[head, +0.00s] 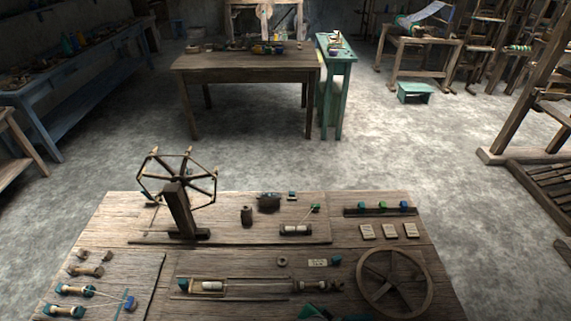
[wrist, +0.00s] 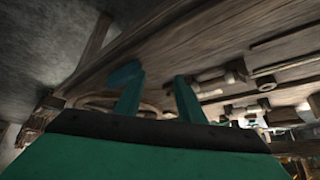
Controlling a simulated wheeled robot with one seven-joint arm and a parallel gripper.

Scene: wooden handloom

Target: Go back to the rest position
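My gripper (wrist: 152,76) shows in the wrist view as two teal fingers reaching up from a dark plate and teal body. The fingers stand apart with nothing between them. Past them is a wooden worktable (wrist: 150,50), seen at a steep tilt, with spool-like pieces to the right. In the head view a small teal part of my arm shows at the bottom edge, near the front of the worktable (head: 225,262). The fingers cannot be made out there.
On the worktable are a wooden spoked reel (head: 177,190), a large wheel (head: 394,283), a long spindle piece (head: 255,287), bobbins (head: 86,270) and a rack of coloured pieces (head: 380,210). Open floor (head: 250,160) lies behind, before a brown table (head: 245,62) and teal stand (head: 336,75).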

